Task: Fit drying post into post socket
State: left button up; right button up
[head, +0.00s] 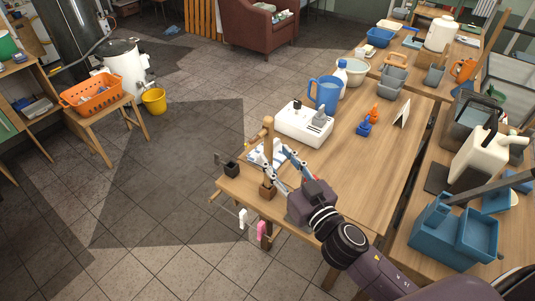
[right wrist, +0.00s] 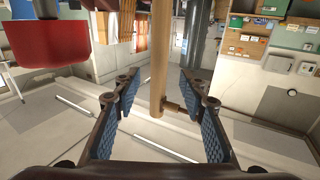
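The drying post (head: 268,136) is an upright light-wood rod near the left front corner of the wooden table. It stands above a brown wooden block (head: 268,192), which looks like the post socket. The finger hides the post's lower part, so I cannot tell how it meets the block. My right gripper (head: 282,165) is at the post, with its fingers spread. In the right wrist view, the post (right wrist: 158,60) with a short side peg passes between the two blue-padded fingers (right wrist: 160,110), with gaps on both sides. My left gripper is not in view.
A small black holder (head: 231,169) sits left of the block. A white box (head: 304,124), a blue jug (head: 325,94) and small blue and orange items stand behind. A pink peg (head: 261,230) and a white peg (head: 242,218) hang at the front edge. The table's right middle is clear.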

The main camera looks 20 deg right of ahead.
aim_at(271, 147)
jog(key=w, duration=0.1)
jog(key=w+p, duration=0.1)
jog(key=w, duration=0.1)
jog(key=w+p, duration=0.1)
jog(key=w, duration=0.1)
jog(key=shift+a+r, duration=0.2)
jog(key=shift+a, duration=0.2)
jog(key=shift+w+f, duration=0.1)
jog(key=shift+w, duration=0.25)
grip_shut()
